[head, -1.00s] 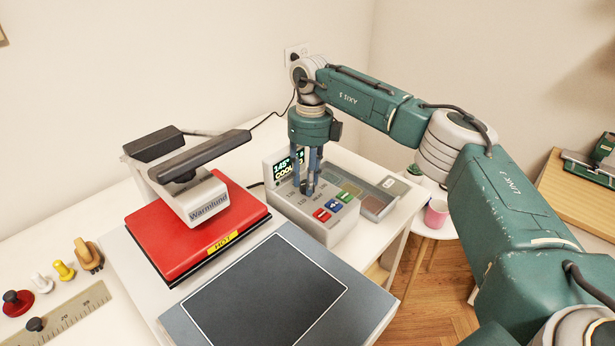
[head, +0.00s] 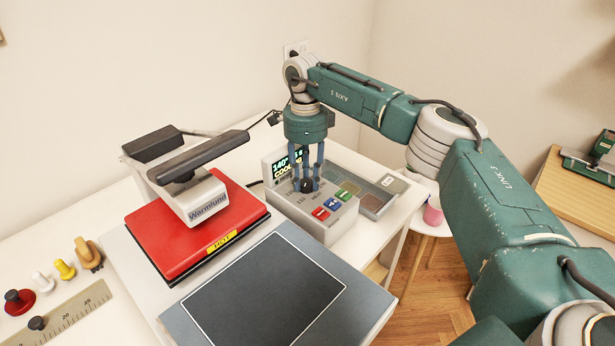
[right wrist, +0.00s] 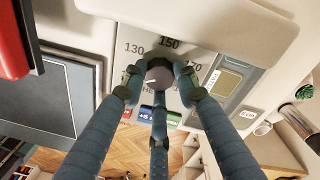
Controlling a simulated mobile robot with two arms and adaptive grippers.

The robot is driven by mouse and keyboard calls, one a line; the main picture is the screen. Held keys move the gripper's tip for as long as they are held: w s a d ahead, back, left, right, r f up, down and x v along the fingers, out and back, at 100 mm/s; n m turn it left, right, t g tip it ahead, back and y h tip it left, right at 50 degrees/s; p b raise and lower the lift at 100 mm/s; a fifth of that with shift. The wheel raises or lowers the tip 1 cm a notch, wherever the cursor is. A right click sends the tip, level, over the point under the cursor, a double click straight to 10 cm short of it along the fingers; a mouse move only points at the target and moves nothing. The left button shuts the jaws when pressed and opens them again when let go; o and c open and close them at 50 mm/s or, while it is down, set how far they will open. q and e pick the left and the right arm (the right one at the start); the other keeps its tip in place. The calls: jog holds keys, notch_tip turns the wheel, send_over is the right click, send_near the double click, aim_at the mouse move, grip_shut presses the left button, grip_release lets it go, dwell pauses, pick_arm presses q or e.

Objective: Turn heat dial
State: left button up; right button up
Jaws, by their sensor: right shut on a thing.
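The heat dial (head: 306,186) is a dark round knob on the sloped face of the grey control box (head: 338,222). My right gripper (head: 308,184) points down over it, its blue fingers shut around the knob. In the right wrist view the knob (right wrist: 160,76) sits between the three fingertips of the gripper (right wrist: 158,84), with a small white mark on it. The numbers 130, 150 and 170 show around it. The display (head: 287,164) reads about 140 with a green line below, partly hidden by the fingers. My left gripper is not in view.
Left of the box stands the heat press with a red plate (head: 195,238) marked HOT. A grey pad (head: 265,290) lies in front. Red, blue and green buttons (head: 333,204) sit close to the dial. A tray (head: 375,203) adjoins the box on the right.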

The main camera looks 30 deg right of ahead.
aim_at(301, 180)
jog(key=shift+w+a+r+n, duration=0.2)
jog(key=shift+a+r+n, duration=0.1)
jog(key=shift+n, duration=0.3)
jog(key=shift+f, duration=0.1)
jog(key=o, duration=1.1)
jog(key=shift+a, duration=0.15)
jog(key=shift+o, duration=0.2)
jog(key=shift+a+f, duration=0.1)
jog(key=shift+f, duration=0.05)
jog(key=shift+d+r, duration=0.25)
jog(key=shift+r, duration=0.25)
notch_tip(301, 180, up, 11)
jog(key=shift+w+a, duration=0.2)
jog(key=shift+w, duration=0.2)
jog(key=shift+s+f, duration=0.1)
